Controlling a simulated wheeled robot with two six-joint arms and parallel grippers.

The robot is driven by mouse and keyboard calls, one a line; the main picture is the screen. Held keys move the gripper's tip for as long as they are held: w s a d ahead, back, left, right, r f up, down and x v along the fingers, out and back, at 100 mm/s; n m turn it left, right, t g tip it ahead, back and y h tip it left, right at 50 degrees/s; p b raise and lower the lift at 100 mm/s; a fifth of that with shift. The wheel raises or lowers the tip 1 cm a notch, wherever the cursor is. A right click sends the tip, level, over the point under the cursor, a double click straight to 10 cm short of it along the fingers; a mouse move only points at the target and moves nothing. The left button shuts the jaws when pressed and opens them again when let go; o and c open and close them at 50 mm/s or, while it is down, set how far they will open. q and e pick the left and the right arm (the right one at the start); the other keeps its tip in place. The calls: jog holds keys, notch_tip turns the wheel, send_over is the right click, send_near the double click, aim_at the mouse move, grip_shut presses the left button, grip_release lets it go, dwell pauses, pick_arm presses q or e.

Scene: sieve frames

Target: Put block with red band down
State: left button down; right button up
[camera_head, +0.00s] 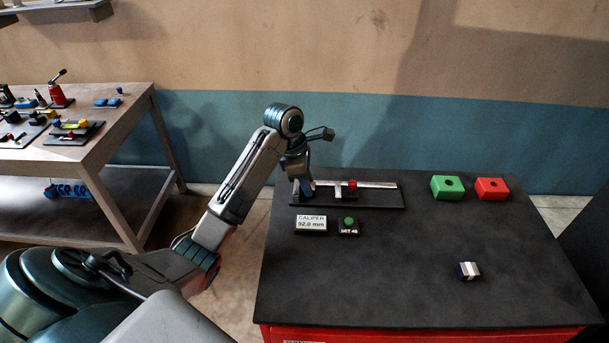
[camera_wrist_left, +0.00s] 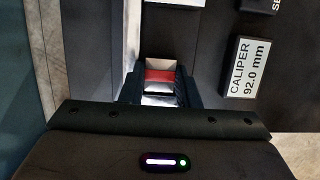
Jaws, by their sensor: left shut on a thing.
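In the left wrist view the block with the red band (camera_wrist_left: 160,77) sits between the two dark fingers of my left gripper (camera_wrist_left: 160,92), which is shut on it. The block has pale faces beside the red band. In the head view my left gripper (camera_head: 304,190) is low over the left end of the black caliper stand (camera_head: 380,198) on the dark table. The block is mostly hidden there by the gripper. I cannot tell whether the block touches the stand. My right gripper is not in view.
A caliper display (camera_head: 311,224) reading 92.0 mm and a green SET button (camera_head: 349,223) stand in front of the stand. A green box (camera_head: 447,187) and a red box (camera_head: 492,189) are at back right. A banded block (camera_head: 468,270) lies front right. The table's middle is clear.

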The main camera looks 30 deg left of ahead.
pick_arm(q)
jog(key=shift+s+f, duration=0.1)
jog(key=shift+s+d, duration=0.2)
jog(key=shift+d, duration=0.05)
jog(key=shift+s+d+r, duration=0.15)
jog(key=shift+d+r, duration=0.05)
jog(key=shift+d, duration=0.15)
jog(key=c, duration=1.5)
grip_release()
jog(key=shift+a+f, duration=0.1)
jog(key=shift+f, duration=0.05)
jog(key=o, duration=0.4)
jog(key=shift+a+f, duration=0.1)
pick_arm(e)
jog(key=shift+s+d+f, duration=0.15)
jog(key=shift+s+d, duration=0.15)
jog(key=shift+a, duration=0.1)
